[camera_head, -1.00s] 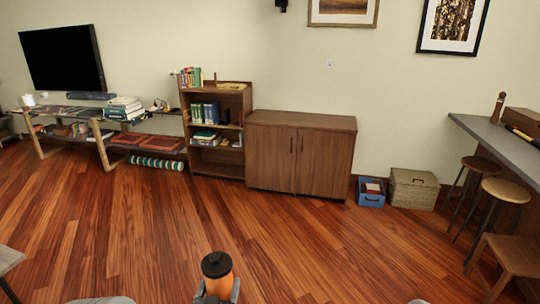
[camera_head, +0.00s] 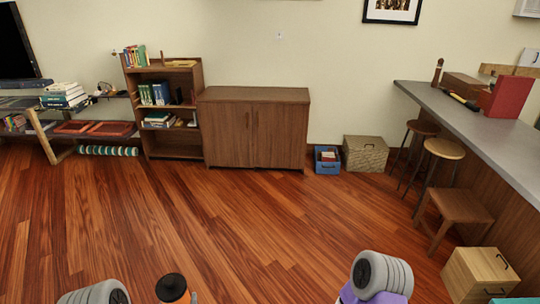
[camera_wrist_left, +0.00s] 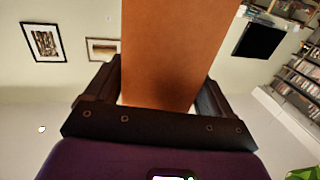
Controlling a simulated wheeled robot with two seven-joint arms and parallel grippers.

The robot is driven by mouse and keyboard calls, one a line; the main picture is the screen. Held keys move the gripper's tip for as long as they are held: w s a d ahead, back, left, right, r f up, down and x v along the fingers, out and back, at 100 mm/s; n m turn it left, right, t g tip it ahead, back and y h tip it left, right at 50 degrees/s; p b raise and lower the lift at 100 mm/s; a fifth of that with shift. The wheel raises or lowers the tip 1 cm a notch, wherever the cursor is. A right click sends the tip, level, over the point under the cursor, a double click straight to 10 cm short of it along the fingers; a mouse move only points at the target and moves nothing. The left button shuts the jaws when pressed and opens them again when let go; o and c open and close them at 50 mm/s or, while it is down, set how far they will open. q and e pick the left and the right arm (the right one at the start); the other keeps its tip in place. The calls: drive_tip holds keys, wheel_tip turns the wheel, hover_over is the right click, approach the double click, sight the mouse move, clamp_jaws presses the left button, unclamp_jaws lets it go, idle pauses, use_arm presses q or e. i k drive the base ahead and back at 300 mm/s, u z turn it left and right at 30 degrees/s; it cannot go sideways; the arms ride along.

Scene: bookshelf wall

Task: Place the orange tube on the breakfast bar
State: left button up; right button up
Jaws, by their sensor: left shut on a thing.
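The orange tube (camera_wrist_left: 178,55) is upright in the left wrist view, between the dark fingers of my left gripper (camera_wrist_left: 157,88). The gripper is shut on it. In the head view only the tube's black cap (camera_head: 171,287) shows at the bottom edge, with a bit of a finger beside it. The orange body is cut off there. The breakfast bar (camera_head: 481,143) has a long grey top and runs along the right side, well away from the tube. My right gripper is out of view.
On the bar stand a pepper mill (camera_head: 437,72), a wooden box (camera_head: 462,84) and a red box (camera_head: 508,96). Stools (camera_head: 445,148), a low wooden seat (camera_head: 458,207) and a wooden drawer box (camera_head: 480,273) stand along its near side. The floor in the middle is clear.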

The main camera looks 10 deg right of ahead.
sight(444, 102)
drive_tip(key=k, duration=0.25)
drive_tip(key=z, duration=0.95)
drive_tip(key=i, duration=6)
drive_tip(key=z, duration=1.3)
